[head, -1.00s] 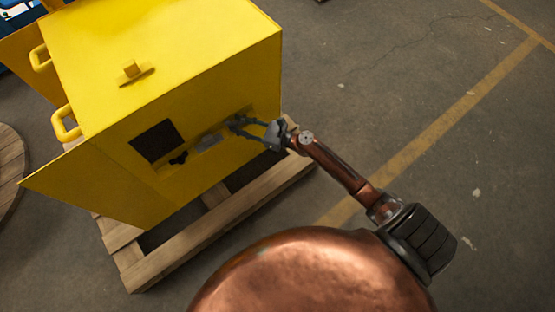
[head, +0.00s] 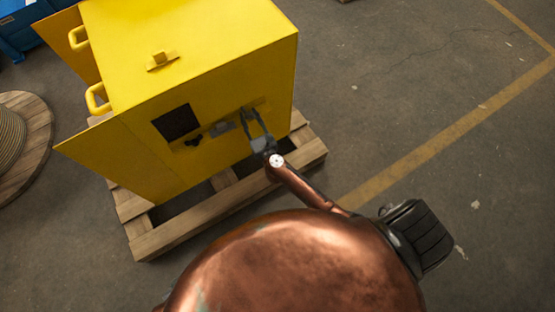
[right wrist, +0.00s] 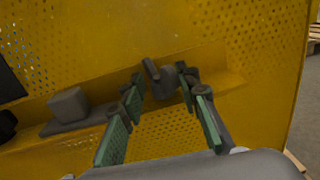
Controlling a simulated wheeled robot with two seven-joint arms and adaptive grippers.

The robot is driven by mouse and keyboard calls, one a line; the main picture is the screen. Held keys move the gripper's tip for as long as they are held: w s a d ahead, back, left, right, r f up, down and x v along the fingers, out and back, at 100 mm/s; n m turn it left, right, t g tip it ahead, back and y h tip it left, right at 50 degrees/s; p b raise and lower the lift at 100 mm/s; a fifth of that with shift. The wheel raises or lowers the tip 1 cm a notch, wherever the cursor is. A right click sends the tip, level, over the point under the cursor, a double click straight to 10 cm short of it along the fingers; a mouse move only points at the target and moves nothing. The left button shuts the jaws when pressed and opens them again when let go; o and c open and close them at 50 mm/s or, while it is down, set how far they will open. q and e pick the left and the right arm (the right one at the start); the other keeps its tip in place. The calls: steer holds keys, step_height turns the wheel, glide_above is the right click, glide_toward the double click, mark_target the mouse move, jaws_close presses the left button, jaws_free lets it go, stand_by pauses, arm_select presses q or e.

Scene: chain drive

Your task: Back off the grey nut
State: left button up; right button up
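A yellow machine housing (head: 215,60) stands on a pallet. In the right wrist view, a small dark grey rounded piece (right wrist: 169,80), which looks like the grey nut, sits on the yellow ledge with a short bar beside it. My right gripper (right wrist: 164,78) is open, its green-padded fingers to either side of this piece. I cannot tell whether they touch it. In the head view my right gripper (head: 253,112) reaches the housing's front face, and the nut is too small to make out there. My left gripper is not in view.
A grey block (right wrist: 69,106) on a flat plate sits left of the fingers, beside a dark opening, which shows in the head view (head: 175,122). Yellow door panels stick out at left. The wooden pallet (head: 235,205) extends below. The floor at right is clear.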

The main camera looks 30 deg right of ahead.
steer(key=m+h, duration=0.1)
steer(key=m+h+b, duration=0.1)
steer(key=h, duration=0.1)
steer(key=m+g+h, duration=0.1)
steer(key=shift+w+a+f+h+b, duration=0.15)
steer(key=shift+a+f+h+b, duration=0.1)
steer(key=shift+a+h+b, duration=0.15)
steer(key=p+v, duration=0.2)
steer(key=v, duration=0.6)
steer(key=s+d+f+n+g+y, duration=0.1)
steer(key=s+f+n+y, duration=0.1)
steer(key=s+f+n, duration=0.3)
steer(key=s+d+f+n+g+y+p, duration=0.1)
steer(key=s+f+n, duration=0.4)
steer(key=f+n, duration=0.5)
steer(key=s+d+f+n+g+y+p, duration=0.1)
steer(key=s+f+n+y, duration=0.3)
steer(key=f+n, duration=0.4)
step_height(320, 180, down, 3)
steer(key=shift+s+d+r+g, duration=0.15)
steer(key=shift+s+g, duration=0.35)
steer(key=shift+s, duration=0.4)
